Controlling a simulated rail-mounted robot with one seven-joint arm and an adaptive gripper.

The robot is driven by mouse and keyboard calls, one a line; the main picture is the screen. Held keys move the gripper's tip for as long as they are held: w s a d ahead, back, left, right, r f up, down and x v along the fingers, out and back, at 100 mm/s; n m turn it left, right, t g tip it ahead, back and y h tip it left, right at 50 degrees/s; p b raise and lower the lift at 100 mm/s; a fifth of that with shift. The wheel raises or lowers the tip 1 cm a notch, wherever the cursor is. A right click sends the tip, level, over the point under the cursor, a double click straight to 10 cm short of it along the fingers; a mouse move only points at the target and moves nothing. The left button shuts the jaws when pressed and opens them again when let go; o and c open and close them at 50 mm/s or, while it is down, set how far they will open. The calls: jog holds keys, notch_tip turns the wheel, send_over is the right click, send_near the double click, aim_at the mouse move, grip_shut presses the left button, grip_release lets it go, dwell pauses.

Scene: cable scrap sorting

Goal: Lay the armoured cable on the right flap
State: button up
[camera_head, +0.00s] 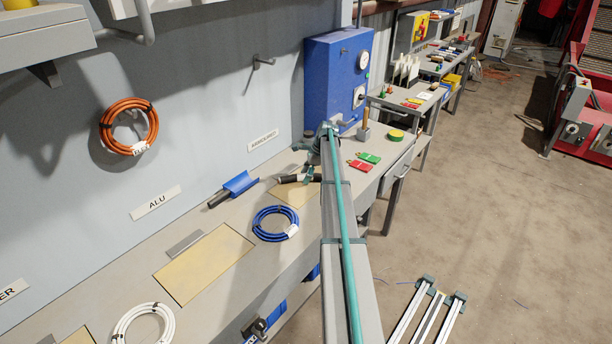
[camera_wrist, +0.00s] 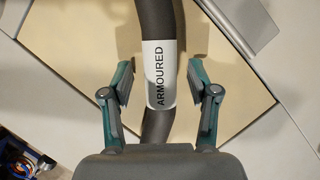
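The armoured cable (camera_wrist: 158,25) is thick and dark, with a white sleeve reading ARMOURED. In the wrist view it runs between my gripper's fingers (camera_wrist: 161,78), with a gap on both sides. My gripper is open around it and does not grip it. Behind the cable is the tan panel of the right flap (camera_wrist: 225,100); I cannot tell whether the cable fully rests on it. In the head view the right flap (camera_head: 291,195) is in the bench beside my gripper (camera_head: 311,173), and a dark cable end (camera_head: 288,179) shows there. My arm hides the rest.
A larger tan flap (camera_head: 203,265) lies to the left. A blue cable coil (camera_head: 262,235) sits between the flaps, and a blue holder with a dark piece (camera_head: 240,184) lies behind. A blue wall box (camera_head: 333,85) and red and green tags (camera_head: 360,165) are beyond my arm.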

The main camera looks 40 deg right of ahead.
jog(key=shift+r, duration=0.15)
jog(key=b+v, duration=0.3)
jog(key=v, duration=0.9)
jog(key=shift+b, duration=0.3)
